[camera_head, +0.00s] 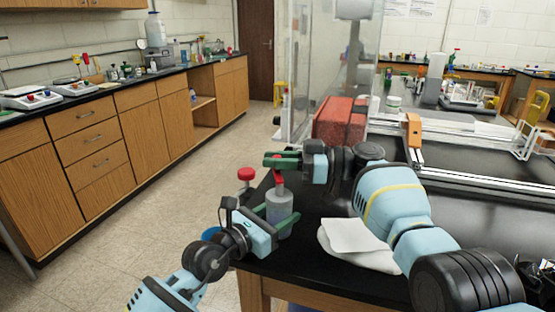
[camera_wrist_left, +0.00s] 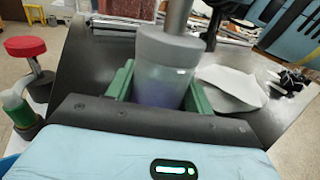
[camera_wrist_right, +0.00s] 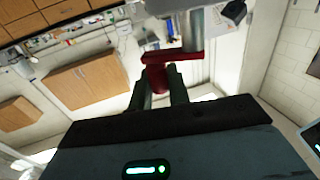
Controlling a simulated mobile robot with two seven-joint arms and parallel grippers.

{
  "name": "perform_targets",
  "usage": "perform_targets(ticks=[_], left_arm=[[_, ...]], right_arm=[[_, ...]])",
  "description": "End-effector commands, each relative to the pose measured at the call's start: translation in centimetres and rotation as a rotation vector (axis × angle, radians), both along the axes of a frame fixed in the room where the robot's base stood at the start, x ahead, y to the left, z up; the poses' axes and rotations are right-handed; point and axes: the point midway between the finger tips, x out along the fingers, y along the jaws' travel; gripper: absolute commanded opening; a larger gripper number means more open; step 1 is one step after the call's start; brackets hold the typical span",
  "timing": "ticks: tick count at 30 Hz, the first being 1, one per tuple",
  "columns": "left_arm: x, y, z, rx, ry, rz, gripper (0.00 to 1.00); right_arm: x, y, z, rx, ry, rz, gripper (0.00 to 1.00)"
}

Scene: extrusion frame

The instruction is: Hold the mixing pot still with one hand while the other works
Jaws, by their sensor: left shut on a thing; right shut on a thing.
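The mixing pot (camera_head: 279,228) is a grey, translucent cylinder standing near the corner of the black table. In the left wrist view the pot (camera_wrist_left: 163,85) has a grey lid, with a metal shaft rising from it. My left gripper (camera_head: 279,215) is shut around the pot, one green finger on each side. A red crank handle (camera_head: 278,178) sits above the pot. My right gripper (camera_head: 277,161) is above the left one and shut on the handle. In the right wrist view the red handle (camera_wrist_right: 158,75) lies between the fingertips, joined to a grey shaft.
A crumpled white cloth (camera_head: 356,240) lies right of the pot on the black table (camera_head: 310,265). A red-topped object (camera_head: 246,174) stands left of the pot. A red brick-like block (camera_head: 340,120) and metal rails are behind. Wooden cabinets (camera_head: 100,155) line the left wall.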

Motion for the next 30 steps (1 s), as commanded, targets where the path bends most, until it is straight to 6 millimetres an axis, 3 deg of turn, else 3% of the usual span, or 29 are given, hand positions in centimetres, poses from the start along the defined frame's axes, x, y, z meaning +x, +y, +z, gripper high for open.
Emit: perform_targets(ticks=[16,17,21,30], left_arm=[[0.01,-0.08,0.01,-0.002,0.002,-0.001,0.26],[0.01,-0.08,0.01,-0.003,0.003,-0.001,0.26],[0.02,-0.05,0.01,-0.003,0.003,-0.001,0.26],[0.04,0.01,-0.02,-0.001,0.003,0.0,0.26]], right_arm=[[-0.36,0.4,-0.33,-0.002,0.005,0.021,0.0],[-0.36,0.4,-0.33,-0.002,0.005,0.022,0.2],[-0.34,0.36,-0.22,0.0,0.004,0.021,0.37],[-0.26,0.13,-0.07,0.001,0.002,0.018,0.37]])
